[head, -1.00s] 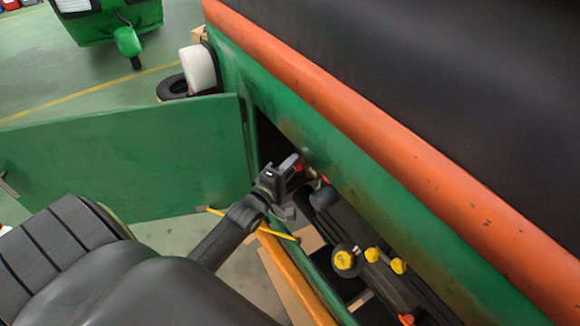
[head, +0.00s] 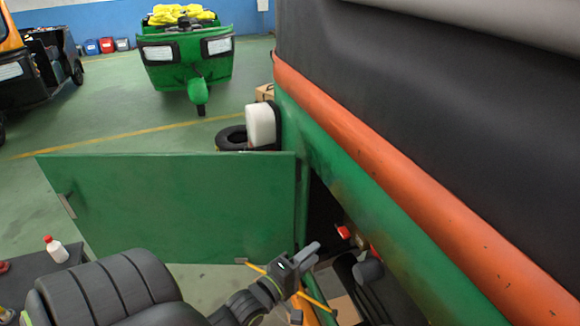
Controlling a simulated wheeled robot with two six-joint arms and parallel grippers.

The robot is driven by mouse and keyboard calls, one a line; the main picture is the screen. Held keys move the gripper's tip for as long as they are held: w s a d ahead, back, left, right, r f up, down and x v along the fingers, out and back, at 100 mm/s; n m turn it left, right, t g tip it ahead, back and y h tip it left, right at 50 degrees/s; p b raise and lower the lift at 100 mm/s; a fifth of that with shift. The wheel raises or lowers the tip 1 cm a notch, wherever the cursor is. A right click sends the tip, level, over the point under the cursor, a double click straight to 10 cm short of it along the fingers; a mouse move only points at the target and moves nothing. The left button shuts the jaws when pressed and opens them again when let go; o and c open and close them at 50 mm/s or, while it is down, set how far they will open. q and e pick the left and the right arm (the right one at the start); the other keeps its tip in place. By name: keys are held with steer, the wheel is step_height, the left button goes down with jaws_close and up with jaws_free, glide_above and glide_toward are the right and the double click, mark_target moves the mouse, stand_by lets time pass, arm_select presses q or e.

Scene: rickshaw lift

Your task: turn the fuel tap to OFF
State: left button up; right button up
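A small red handle (head: 344,232), which may be the fuel tap, shows inside the dark opening in the green vehicle's side. Its marking and exact setting are too small to read. My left gripper (head: 318,272) is at the edge of the opening, below and left of the red handle and apart from it. Its fingers look spread, with nothing seen between them.
An open green door (head: 170,205) stands left of the opening. A dark rounded part (head: 368,271) lies below the red handle. A yellow strut (head: 316,301) crosses behind my gripper. A white container (head: 261,125) and a tyre (head: 231,138) stand beyond the door.

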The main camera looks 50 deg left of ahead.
arm_select(q)
steer(key=s+b, duration=0.1)
steer(key=s, duration=0.5)
steer(key=shift+s+b, duration=0.3)
